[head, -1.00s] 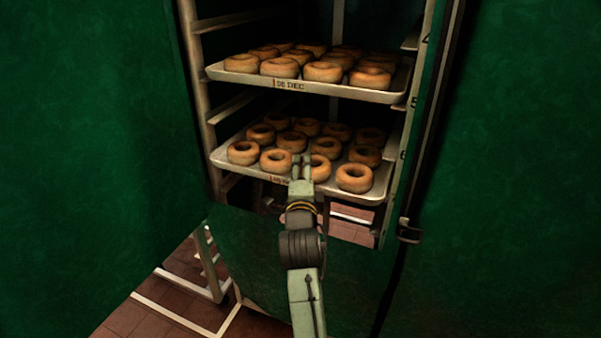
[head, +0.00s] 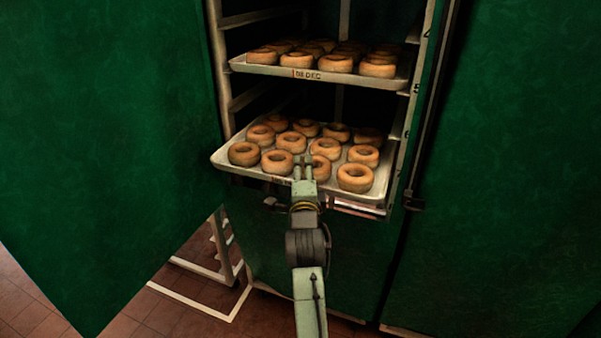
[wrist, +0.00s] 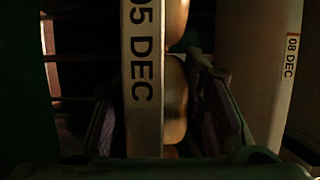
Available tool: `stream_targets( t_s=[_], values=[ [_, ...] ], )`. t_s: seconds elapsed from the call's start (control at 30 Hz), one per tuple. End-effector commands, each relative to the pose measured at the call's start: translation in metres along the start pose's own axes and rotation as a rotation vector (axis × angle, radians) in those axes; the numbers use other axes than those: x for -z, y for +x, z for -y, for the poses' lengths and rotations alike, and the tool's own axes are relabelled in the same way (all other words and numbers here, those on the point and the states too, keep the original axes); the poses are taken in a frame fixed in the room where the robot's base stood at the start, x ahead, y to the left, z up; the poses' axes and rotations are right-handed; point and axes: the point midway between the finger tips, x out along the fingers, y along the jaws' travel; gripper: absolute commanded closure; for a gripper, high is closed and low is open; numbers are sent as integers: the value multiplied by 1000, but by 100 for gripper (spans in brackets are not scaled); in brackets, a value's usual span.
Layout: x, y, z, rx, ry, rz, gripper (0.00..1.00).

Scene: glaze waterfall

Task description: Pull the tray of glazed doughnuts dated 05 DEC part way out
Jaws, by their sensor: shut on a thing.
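The lower tray (head: 234,162) holds several glazed doughnuts in rows and juts out of the rack, in front of the upper tray's edge. In the wrist view its front rim (wrist: 143,125) reads "05 DEC" and runs between my fingers. My gripper (head: 303,164) is shut on this rim near its middle and hides part of the label in the head view. The upper tray (head: 350,78) also holds doughnuts and sits inside the rack; its label reads 08 DEC, and it shows at the right of the wrist view (wrist: 268,60).
The rack stands in a green cabinet with its left door (head: 110,150) swung open close beside the tray. A latch (head: 414,203) sits at the right, by the closed green panel (head: 500,180). Tiled floor (head: 190,310) lies below.

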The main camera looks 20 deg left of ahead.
Motion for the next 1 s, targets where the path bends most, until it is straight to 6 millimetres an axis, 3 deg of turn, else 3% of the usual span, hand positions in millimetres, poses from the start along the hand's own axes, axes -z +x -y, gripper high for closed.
stream_targets(
  t_s=[0.3,0.33,0.6,0.7,1.0],
  values=[
    [0,0,-1,-3,0,1,100],
    [0,0,-1,-2,0,0,60],
    [1,0,0,0,0,0,42],
    [1,0,0,0,0,0,37],
    [1,-2,0,1,0,0,37]
  ],
)
